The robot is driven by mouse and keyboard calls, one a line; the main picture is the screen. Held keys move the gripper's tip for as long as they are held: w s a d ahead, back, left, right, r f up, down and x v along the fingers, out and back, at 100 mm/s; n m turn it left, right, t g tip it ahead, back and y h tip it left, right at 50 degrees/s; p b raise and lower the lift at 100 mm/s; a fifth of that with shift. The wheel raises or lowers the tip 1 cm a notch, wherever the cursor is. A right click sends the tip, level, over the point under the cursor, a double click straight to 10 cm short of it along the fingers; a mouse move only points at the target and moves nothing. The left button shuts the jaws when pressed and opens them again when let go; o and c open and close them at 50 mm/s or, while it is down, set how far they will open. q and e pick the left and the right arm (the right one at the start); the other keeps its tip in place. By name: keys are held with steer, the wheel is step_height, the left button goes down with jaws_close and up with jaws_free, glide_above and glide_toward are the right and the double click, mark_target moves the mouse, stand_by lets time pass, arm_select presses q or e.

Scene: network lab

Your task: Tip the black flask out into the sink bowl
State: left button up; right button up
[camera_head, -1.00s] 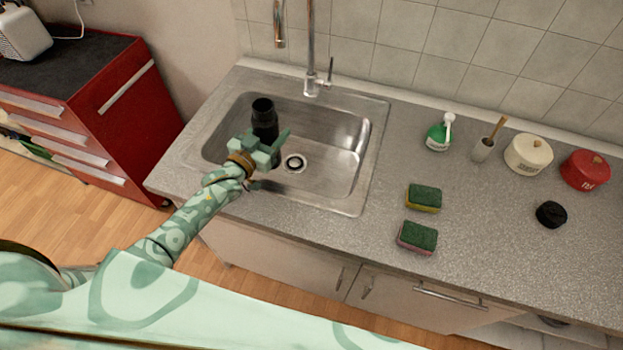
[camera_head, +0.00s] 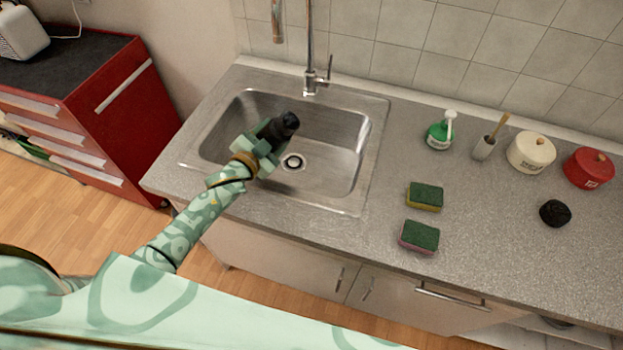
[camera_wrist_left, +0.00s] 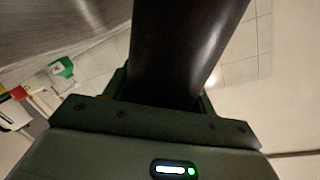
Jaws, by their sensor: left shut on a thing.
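The black flask (camera_head: 284,124) is over the sink bowl (camera_head: 335,165) in the head view, tilted with its mouth end toward the upper right. My left gripper (camera_head: 262,141) is shut on it. In the left wrist view the flask (camera_wrist_left: 185,45) fills the upper middle as a dark smooth cylinder between the jaws (camera_wrist_left: 165,95). The gripper hides the flask's lower part in the head view. No liquid is visible leaving it. The drain (camera_head: 293,162) shows just below and right of the gripper. My right gripper is not in view.
The tap (camera_head: 312,60) stands behind the bowl. On the counter to the right are two sponges (camera_head: 425,196), a green bottle (camera_head: 440,132), a brush in a holder (camera_head: 486,146), a cream pot (camera_head: 530,153), a red pot (camera_head: 588,168) and a black round item (camera_head: 555,213).

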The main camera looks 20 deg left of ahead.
arm_select(q)
steer(key=shift+a+f+m+y+b, duration=0.15)
steer(key=shift+f+m+b, duration=0.25)
steer(key=shift+f+b, duration=0.15)
steer(key=shift+a+f+m+y+b, duration=0.1)
steer(key=shift+f+m+y+b, duration=0.05)
steer(key=shift+f+m+b, duration=0.35)
steer(key=shift+a+r, duration=0.15)
steer(key=shift+r, duration=0.05)
steer(key=shift+a+m+g, duration=0.1)
steer(key=shift+m+g, duration=0.2)
steer(key=shift+m, duration=0.1)
steer(key=shift+a+f+m+y+b, duration=0.2)
steer(key=shift+f+m+b, duration=0.15)
steer(key=shift+f, duration=0.1)
steer(key=shift+a+f+m+y+b, duration=0.15)
steer(key=shift+f+m+y+b, duration=0.05)
steer(key=shift+f+m+b, duration=0.2)
steer(key=shift+a+r+m+y, duration=0.2)
steer(key=shift+m+y, duration=0.1)
steer(key=shift+m, duration=0.45)
steer(key=shift+d+f+m+y, duration=0.1)
steer(key=shift+d+m+y, duration=0.3)
steer(key=shift+d+m, duration=0.25)
steer(key=shift+a+m+p, duration=0.1)
steer(key=shift+m+p, duration=0.15)
steer(key=shift+p, duration=0.05)
steer(key=shift+m+y, duration=0.4)
steer(key=shift+m, duration=0.4)
steer(key=shift+a, duration=0.1)
